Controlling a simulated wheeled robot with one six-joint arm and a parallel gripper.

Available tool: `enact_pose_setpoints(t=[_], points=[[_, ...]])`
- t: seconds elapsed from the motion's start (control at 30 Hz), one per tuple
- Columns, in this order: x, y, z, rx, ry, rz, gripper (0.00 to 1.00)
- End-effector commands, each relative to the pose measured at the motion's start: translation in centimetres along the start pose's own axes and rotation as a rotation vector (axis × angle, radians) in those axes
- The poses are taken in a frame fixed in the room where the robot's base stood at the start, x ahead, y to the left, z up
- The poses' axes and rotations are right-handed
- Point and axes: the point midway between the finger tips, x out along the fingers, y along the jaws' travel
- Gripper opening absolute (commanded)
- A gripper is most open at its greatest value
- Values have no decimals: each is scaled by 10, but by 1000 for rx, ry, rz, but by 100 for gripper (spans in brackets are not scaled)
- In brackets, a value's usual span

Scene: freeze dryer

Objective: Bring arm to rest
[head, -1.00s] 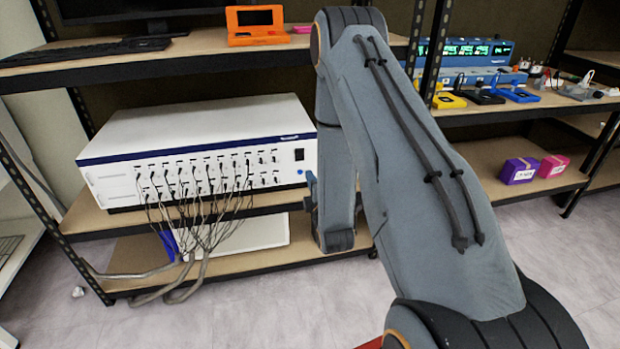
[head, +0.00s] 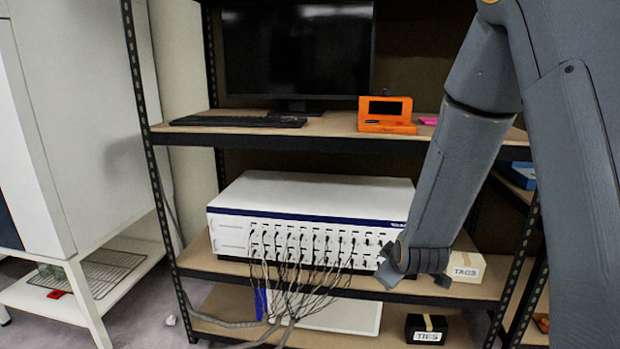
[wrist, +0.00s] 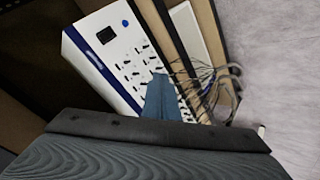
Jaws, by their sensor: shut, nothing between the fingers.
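My arm comes down on the right of the head view, its wrist end hanging in front of the shelf unit, by the right end of the white multi-port box (head: 310,205). My gripper (wrist: 158,82) shows in the wrist view as narrow blue-grey fingers, shut together and empty. Behind them in that view lies the same white box (wrist: 115,55) with its ports and cables. I cannot tell from the pictures whether the fingers touch it. In the head view the arm hides part of the right shelf.
The shelf unit (head: 300,137) holds a monitor (head: 298,50), a keyboard (head: 238,121) and an orange device (head: 386,113). A tag box (head: 466,267) and a black ties box (head: 426,330) sit lower right. A white cabinet (head: 75,110) stands left. Loose cables hang below the multi-port box.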

Motion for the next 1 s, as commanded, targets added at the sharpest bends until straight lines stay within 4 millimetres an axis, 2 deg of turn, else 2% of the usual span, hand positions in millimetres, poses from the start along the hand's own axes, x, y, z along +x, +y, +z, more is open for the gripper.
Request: enact_pose_setpoints(t=[0.03, 0.2, 0.4, 0.5, 0.8, 0.97, 1.0], points=[[-19, -8, -6, 48, -26, -44, 0], [-81, -45, -6, 228, -169, -195, 0], [-162, -88, 7, 413, -365, -325, 0], [-192, -103, 15, 471, -444, -361, 0], [-260, -132, 34, 585, -621, -415, 0], [-292, -144, 44, 629, -703, -430, 0], [-295, -141, 45, 636, -711, -427, 0]])
